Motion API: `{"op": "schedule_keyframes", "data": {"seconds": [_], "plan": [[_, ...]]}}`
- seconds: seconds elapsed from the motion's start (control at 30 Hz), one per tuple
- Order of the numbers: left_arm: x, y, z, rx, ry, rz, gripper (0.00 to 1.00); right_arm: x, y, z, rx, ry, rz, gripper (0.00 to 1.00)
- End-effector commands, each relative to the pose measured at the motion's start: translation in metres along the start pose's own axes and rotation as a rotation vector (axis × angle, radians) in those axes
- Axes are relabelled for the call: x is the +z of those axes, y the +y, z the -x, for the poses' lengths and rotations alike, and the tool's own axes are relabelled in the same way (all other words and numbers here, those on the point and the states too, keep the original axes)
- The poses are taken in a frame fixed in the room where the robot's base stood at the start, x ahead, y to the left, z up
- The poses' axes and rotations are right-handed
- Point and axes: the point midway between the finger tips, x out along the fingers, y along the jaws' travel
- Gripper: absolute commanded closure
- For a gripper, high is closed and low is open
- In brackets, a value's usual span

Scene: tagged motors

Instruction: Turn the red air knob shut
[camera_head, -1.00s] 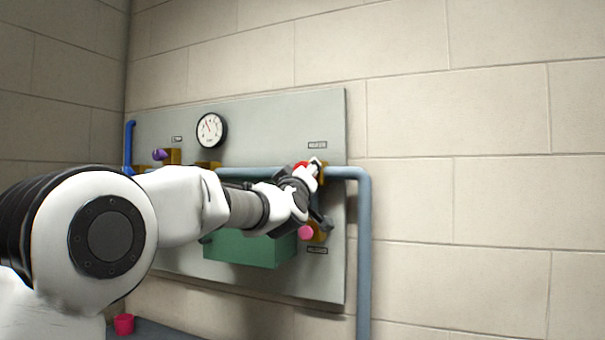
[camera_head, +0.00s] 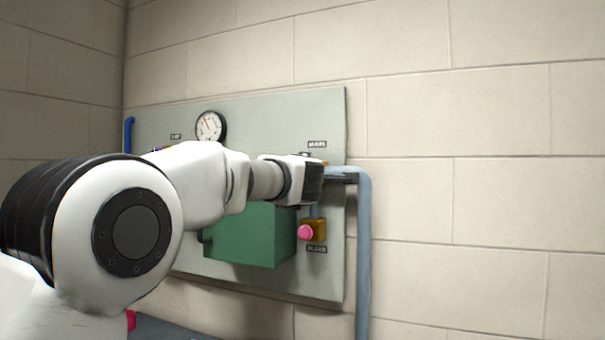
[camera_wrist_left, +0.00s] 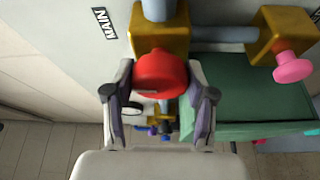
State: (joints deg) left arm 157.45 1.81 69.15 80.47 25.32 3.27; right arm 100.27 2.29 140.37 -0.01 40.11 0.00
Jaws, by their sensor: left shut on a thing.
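The red air knob (camera_wrist_left: 160,72) sits on a brass valve block (camera_wrist_left: 150,35) beside a label reading MAIN (camera_wrist_left: 104,22). My left gripper (camera_wrist_left: 160,85) has a finger on each side of the knob and is shut on it in the left wrist view. In the head view my left gripper (camera_head: 335,177) reaches the right part of the grey panel (camera_head: 275,115) and hides the red knob. My right gripper is in neither view.
A pink knob (camera_head: 306,232) on its own brass block sits just below the gripper. A green box (camera_head: 245,240) juts out to its left. A blue-grey pipe (camera_head: 364,260) runs down at the panel's right edge. A gauge (camera_head: 210,127) is upper left.

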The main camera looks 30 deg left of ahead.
Motion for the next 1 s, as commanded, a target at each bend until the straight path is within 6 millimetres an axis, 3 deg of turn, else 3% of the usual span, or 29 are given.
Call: {"op": "schedule_keyframes", "data": {"seconds": [0.73,0.77,0.8,0.83,1.0], "plan": [[-0.0005,0.0066,0.0011,-0.030,-0.002,0.096,0.79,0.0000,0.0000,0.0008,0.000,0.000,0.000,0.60],[-0.0005,0.0066,0.0011,-0.029,-0.002,0.096,0.38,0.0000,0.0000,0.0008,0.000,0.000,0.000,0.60],[-0.0005,0.0065,0.0011,-0.029,-0.001,0.096,0.23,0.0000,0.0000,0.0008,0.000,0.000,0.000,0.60],[-0.0005,0.0062,0.0010,-0.030,-0.001,0.096,0.19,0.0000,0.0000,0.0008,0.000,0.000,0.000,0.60],[-0.0003,0.0040,0.0006,-0.033,-0.001,0.095,0.19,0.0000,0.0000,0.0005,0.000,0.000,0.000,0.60]]}}
